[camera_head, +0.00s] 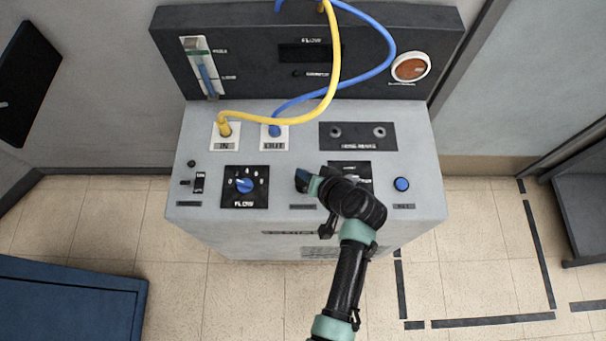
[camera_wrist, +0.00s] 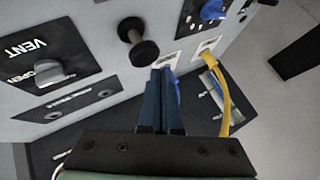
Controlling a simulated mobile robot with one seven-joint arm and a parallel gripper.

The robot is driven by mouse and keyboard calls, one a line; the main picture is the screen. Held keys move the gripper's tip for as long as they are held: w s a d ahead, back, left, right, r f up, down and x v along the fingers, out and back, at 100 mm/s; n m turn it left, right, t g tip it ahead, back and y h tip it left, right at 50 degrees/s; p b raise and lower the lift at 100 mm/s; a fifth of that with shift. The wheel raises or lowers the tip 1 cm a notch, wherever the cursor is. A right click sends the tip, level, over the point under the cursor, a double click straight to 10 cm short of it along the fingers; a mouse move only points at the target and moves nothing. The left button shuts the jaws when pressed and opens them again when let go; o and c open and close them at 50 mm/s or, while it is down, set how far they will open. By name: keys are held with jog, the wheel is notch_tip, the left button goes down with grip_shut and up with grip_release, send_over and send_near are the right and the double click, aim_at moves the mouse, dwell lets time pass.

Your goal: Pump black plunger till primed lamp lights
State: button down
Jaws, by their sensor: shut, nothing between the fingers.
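The black plunger (camera_wrist: 145,53) shows in the wrist view as a round knob on a short stem standing out from the pale panel. My gripper (camera_wrist: 160,73) is shut and empty, its blue fingertips close beside the plunger's knob; I cannot tell whether they touch. In the head view my gripper (camera_head: 301,179) is over the panel right of the FLOW knob, and the plunger is hidden or blends with it. A small dark round indicator (camera_head: 296,73) sits on the upright back panel and looks unlit; its label is too small to read.
The FLOW knob (camera_head: 244,185) is left of my gripper and a blue button (camera_head: 401,184) is right. The VENT knob (camera_wrist: 48,72) lies near the plunger. A yellow hose (camera_head: 335,70) and a blue hose (camera_head: 385,55) arch over the console. A round orange dial (camera_head: 410,67) is at the back.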

jog(key=shift+f, duration=0.1)
dwell(0.6)
jog(key=shift+f+b, duration=0.35)
jog(key=shift+b, duration=0.05)
jog(key=shift+f+b, duration=1.4)
jog(key=shift+f, duration=0.2)
dwell(1.1)
jog(key=shift+r, duration=0.1)
jog(key=shift+r+p, duration=1.75)
jog(key=shift+r, duration=0.15)
notch_tip(320, 180, up, 5)
jog(key=p, duration=0.4)
jog(key=shift+r, duration=0.1)
